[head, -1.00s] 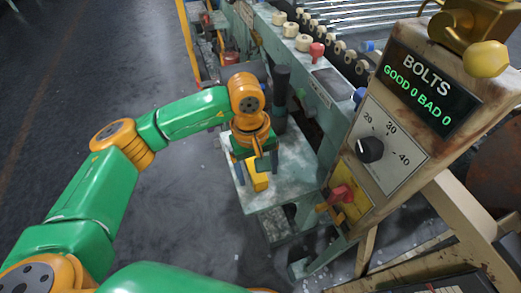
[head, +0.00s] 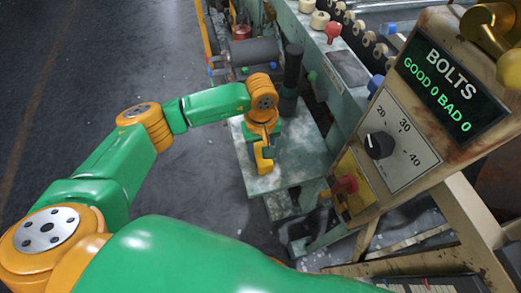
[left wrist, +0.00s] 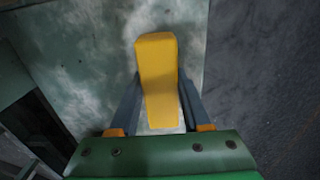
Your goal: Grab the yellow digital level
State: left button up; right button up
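The yellow digital level (head: 264,163) is at the small pale worktable (head: 298,172) in the middle of the head view. In the left wrist view the yellow level (left wrist: 157,75) runs lengthwise between the two dark fingers. My left gripper (head: 265,148) points down over the level, and in the left wrist view its fingers (left wrist: 160,85) flank the level with no clear gap on either side. It looks shut on the level. I cannot tell whether the level is clear of the tabletop.
A dark upright cylinder (head: 291,75) stands at the table's back edge, close to my left gripper. Rollers run behind. Open floor (head: 90,70) lies left.

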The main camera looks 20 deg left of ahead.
pick_arm(q)
grip_shut()
jog(key=shift+w, duration=0.1)
